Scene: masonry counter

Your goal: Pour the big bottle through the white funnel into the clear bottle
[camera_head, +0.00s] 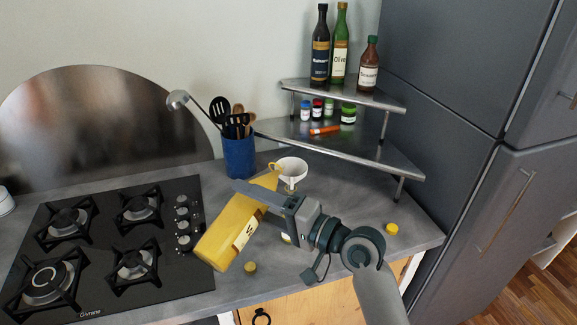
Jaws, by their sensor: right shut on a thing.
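The big bottle (231,229) is yellow with a white label. It is tilted, its base toward the lower left and its neck toward the upper right. My right gripper (262,199) is shut on its middle, above the counter. The white funnel (293,168) is just beyond the bottle's mouth. A thin yellow arc, looking like liquid, shows between the mouth and the funnel's left rim. The clear bottle is mostly hidden behind my gripper and the big bottle; I cannot tell its fill. My left gripper is not in view.
A hob (110,250) is at left. A blue utensil holder (239,157) stands behind the big bottle. A two-tier metal shelf (345,149) holds bottles and small jars. A yellow cap (391,229) and a darker cap (250,267) lie on the counter. A grey fridge (455,110) is at right.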

